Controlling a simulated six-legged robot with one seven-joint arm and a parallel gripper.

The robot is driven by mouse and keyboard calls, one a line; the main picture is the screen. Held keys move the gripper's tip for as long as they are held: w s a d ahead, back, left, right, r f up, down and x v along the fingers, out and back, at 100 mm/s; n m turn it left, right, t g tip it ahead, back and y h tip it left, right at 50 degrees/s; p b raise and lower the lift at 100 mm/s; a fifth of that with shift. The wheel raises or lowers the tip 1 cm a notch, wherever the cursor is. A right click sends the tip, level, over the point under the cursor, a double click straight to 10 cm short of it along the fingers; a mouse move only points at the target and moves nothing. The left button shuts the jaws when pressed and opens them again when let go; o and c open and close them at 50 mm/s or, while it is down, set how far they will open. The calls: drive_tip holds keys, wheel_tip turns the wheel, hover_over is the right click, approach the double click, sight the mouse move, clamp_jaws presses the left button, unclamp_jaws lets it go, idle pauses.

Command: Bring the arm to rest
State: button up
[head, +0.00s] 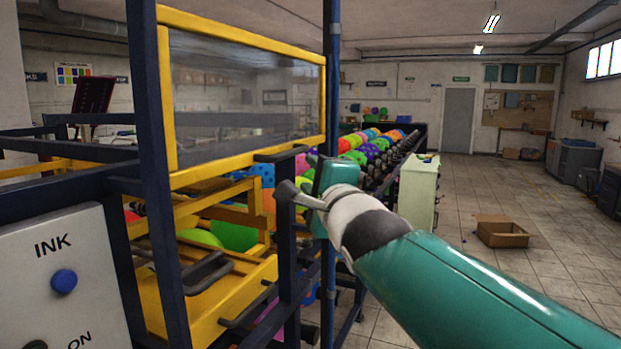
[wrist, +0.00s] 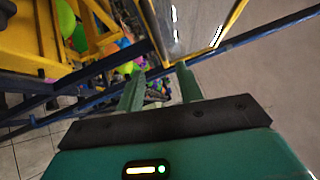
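My arm (head: 450,285) is teal and reaches in from the lower right of the head view. It ends in a grey wrist joint and my gripper (head: 297,193), beside the frame of the printing machine (head: 242,28). In the wrist view, the two green fingers of my gripper (wrist: 160,80) stand apart with nothing between them. The machine's yellow-edged clear panel (wrist: 190,25) shows beyond the fingertips. In the head view I cannot tell whether the gripper touches the dark blue frame.
An ink panel with a blue button (head: 64,281) stands at the left. Colourful balloons (head: 375,145) lie on a rack behind my gripper. A pale green cabinet (head: 420,192) stands beyond my arm. An open cardboard box (head: 502,233) sits on the tiled floor, which is largely clear at right.

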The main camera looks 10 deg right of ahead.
drive_tip(key=shift+s, duration=0.1)
drive_tip(key=s+d+f+n+g+h, duration=0.1)
drive_tip(key=s+f+n+g, duration=0.6)
drive_tip(key=f, duration=0.9)
drive_tip(key=s+d+f+n+g+h, duration=0.1)
drive_tip(key=s+d+f+n+g, duration=0.1)
drive_tip(key=s+f+n+g, duration=0.4)
drive_tip(key=s+f+n, duration=0.5)
drive_tip(key=s+f, duration=0.4)
drive_tip(key=f, duration=0.1)
drive_tip(key=shift+s+d+g+h, duration=0.15)
drive_tip(key=shift+d+g+h, duration=0.2)
drive_tip(key=shift+g+h, duration=0.05)
